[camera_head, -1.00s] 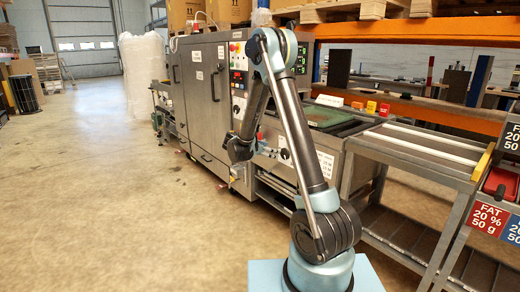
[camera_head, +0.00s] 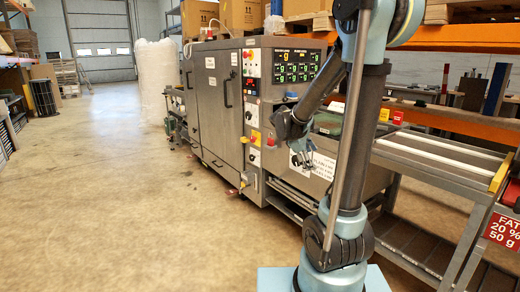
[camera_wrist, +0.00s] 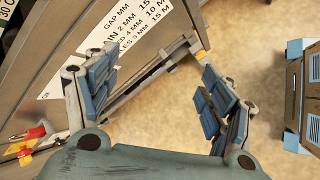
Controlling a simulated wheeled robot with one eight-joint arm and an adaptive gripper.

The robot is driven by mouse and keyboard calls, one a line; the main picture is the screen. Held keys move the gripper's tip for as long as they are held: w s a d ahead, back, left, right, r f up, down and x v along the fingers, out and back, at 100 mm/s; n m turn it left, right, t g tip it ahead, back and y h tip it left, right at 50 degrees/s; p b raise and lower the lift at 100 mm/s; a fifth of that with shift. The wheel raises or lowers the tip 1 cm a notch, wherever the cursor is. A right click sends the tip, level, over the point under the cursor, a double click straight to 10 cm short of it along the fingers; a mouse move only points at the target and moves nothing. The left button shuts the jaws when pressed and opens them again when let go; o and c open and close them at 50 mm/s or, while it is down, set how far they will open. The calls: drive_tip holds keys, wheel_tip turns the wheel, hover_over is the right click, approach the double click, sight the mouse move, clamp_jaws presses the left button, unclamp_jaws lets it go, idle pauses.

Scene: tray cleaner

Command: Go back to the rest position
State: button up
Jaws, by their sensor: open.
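My gripper (camera_head: 303,160) hangs in front of the grey machine (camera_head: 222,95) in the head view, partly overlapping its white label. In the wrist view my gripper (camera_wrist: 158,85) is open. Its two blue-padded fingers stand wide apart with nothing between them, only floor and part of the machine's frame beyond. My arm rises from its light-blue base and folds over at the top, and its upper end is cut off by the picture's edge.
A white label (camera_wrist: 125,30) and a red knob (camera_wrist: 35,133) on the machine show in the wrist view. A conveyor frame (camera_head: 440,155) stands at right, with a red FAT sign (camera_head: 503,229). The floor (camera_head: 130,200) at left is clear.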

drive_tip(key=s+f+m+y, duration=0.2)
drive_tip(key=s+m, duration=0.2)
drive_tip(key=s, duration=0.6)
drive_tip(key=s+a+f+m+g+y, duration=0.1)
drive_tip(key=s+m, duration=0.4)
drive_tip(key=s, duration=0.5)
drive_tip(key=s+a+f+m+g+y, duration=0.1)
drive_tip(key=s+f+m+y, duration=0.2)
drive_tip(key=s, duration=0.7)
drive_tip(key=shift+a+f+m+y, duration=0.2)
drive_tip(key=shift+f+m+y, duration=0.25)
drive_tip(key=shift+m, duration=0.55)
drive_tip(key=shift+w+f, duration=0.2)
drive_tip(key=shift+w, duration=0.3)
